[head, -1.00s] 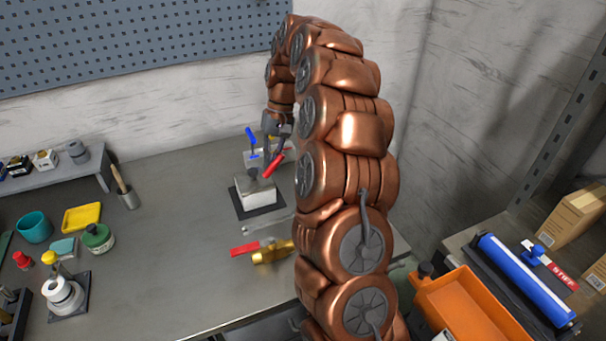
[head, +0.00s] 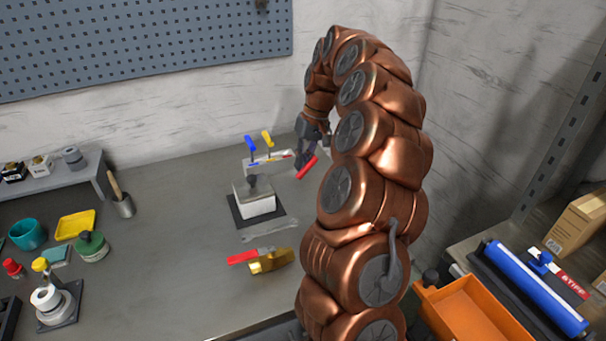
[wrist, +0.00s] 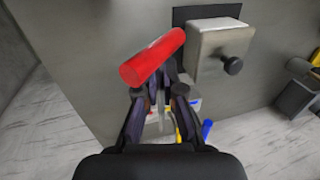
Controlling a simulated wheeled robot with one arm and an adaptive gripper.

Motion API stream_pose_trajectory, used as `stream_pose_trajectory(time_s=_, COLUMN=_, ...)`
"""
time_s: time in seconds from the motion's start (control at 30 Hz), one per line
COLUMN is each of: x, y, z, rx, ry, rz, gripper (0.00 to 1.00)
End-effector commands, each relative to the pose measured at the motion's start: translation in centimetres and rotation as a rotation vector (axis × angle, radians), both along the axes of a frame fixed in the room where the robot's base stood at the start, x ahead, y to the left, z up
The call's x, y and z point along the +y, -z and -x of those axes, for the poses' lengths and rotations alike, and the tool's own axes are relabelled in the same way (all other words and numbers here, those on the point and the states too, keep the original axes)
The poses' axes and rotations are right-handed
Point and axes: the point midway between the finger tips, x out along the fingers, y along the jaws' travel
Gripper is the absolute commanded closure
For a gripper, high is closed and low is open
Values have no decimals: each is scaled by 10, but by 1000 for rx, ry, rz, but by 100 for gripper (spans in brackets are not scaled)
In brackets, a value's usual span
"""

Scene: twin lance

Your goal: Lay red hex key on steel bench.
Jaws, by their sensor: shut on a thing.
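The red hex key (head: 307,167) is in my gripper (head: 308,146), above the steel bench (head: 165,245) near its back right. In the wrist view its thick red handle (wrist: 152,58) lies across just beyond the fingertips of my gripper (wrist: 159,92). A thin grey shaft runs back between the fingers, partly hidden. The key appears clear of the bench and tilted. A pale holder (head: 270,161) with a blue and a yellow handle stands to its left.
A steel block with a dark knob (head: 258,203) stands on a dark pad left of my gripper. A red-handled tool (head: 252,256) and a brass piece (head: 272,262) lie near the front. An orange bin (head: 465,310) stands at right.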

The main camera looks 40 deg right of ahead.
Motion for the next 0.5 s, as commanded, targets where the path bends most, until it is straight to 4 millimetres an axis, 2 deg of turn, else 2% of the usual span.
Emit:
stream_pose_trajectory(time_s=0.3, x=0, y=37, z=1, rx=5, ry=1, rz=-3, gripper=100)
stream_pose_trajectory(time_s=0.5, x=0, y=45, z=0, rx=2, ry=1, rz=-2, gripper=100)
